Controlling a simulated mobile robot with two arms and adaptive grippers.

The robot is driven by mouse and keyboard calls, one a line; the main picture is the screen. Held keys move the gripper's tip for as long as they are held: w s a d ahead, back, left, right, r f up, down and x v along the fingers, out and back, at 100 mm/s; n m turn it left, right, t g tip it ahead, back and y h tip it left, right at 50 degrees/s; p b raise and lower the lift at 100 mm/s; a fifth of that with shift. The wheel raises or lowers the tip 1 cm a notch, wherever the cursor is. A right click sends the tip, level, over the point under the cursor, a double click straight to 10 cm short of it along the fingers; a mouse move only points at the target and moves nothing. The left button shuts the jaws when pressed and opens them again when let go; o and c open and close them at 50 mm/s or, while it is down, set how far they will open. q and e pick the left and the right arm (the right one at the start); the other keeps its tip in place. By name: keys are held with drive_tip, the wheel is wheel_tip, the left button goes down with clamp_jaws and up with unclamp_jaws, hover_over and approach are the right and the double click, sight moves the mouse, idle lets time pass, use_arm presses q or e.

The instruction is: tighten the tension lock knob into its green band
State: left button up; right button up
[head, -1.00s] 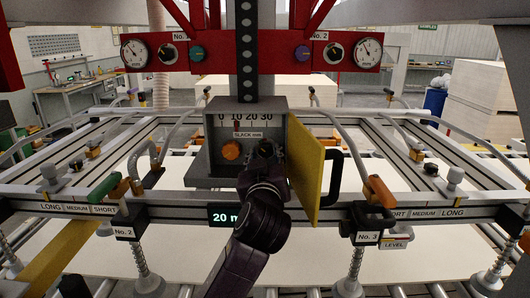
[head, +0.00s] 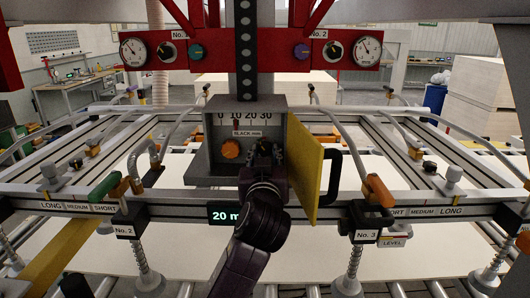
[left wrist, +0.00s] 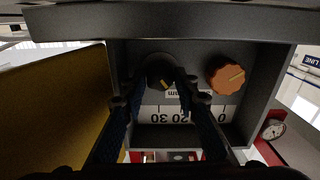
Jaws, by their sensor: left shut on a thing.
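My left gripper (head: 264,158) reaches into the open grey control box (head: 222,178) under the gantry column. In the left wrist view, which looks upside down, my left gripper (left wrist: 160,88) is shut on a black knob (left wrist: 158,66) with a yellow mark. An orange knob (left wrist: 226,76) with a pointer line sits beside it, and it also shows in the head view (head: 231,149). A white slack scale (left wrist: 182,113) reads 0 to 30. In the head view my gripper covers the black knob. I cannot make out a green band around it.
The box's yellow door (head: 326,185) stands open on the right with a black handle (head: 335,174), close to my left gripper. A rail with clamps crosses in front, with a display (head: 225,215) reading 20. Pale boards lie below.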

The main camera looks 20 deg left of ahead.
use_arm(q)
drive_tip(key=o, duration=0.9)
drive_tip(key=shift+s, duration=0.1)
drive_tip(key=v, duration=1.2)
